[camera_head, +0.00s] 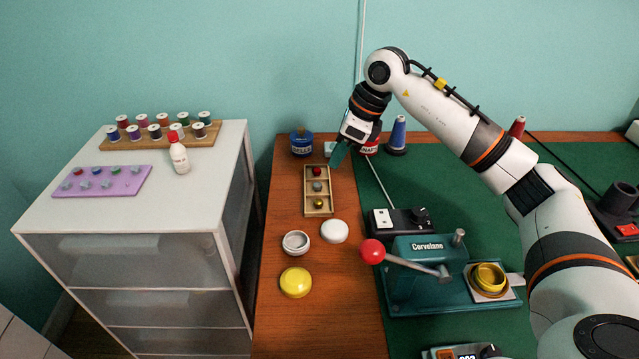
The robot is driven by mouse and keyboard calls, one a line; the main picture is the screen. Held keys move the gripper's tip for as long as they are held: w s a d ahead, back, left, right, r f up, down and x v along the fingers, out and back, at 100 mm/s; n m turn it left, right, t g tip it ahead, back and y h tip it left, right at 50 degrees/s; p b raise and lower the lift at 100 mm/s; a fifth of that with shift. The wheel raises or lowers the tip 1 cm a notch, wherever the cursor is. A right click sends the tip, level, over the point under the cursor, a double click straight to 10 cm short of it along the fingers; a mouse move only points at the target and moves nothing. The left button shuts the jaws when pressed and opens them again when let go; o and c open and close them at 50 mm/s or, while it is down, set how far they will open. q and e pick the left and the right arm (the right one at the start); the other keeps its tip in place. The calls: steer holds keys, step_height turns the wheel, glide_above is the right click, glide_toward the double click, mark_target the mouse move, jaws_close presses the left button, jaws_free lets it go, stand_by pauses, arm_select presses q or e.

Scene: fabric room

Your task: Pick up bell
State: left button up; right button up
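A small wooden tray (307,194) with three compartments stands on the brown table. It holds a small red round piece (317,171), a grey one (317,186) and a gold one (318,203); they are too small to tell which is a bell. A blue jar (301,143) with lettering that seems to read "BELLS" stands behind the tray. My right gripper (338,156) points down just behind and right of the tray, right of the blue jar. It appears apart from both. Its fingers show edge-on, so their opening is unclear. My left gripper is out of view.
A red jar (370,147) and a blue thread cone (397,135) stand right of my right gripper. A teal press (420,268) with a red-knobbed lever (372,252) is on the green mat. White round containers and a yellow lid (296,282) lie nearer.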

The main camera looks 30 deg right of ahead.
mark_target(320, 183)
steer(key=x, duration=0.3)
steer(key=shift+w+f, duration=0.1)
steer(key=shift+w, duration=0.05)
steer(key=b+x, duration=0.1)
steer(key=x, duration=0.4)
steer(key=shift+a, duration=0.1)
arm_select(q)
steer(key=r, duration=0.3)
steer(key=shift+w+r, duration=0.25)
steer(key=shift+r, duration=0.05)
arm_select(e)
jaws_close()
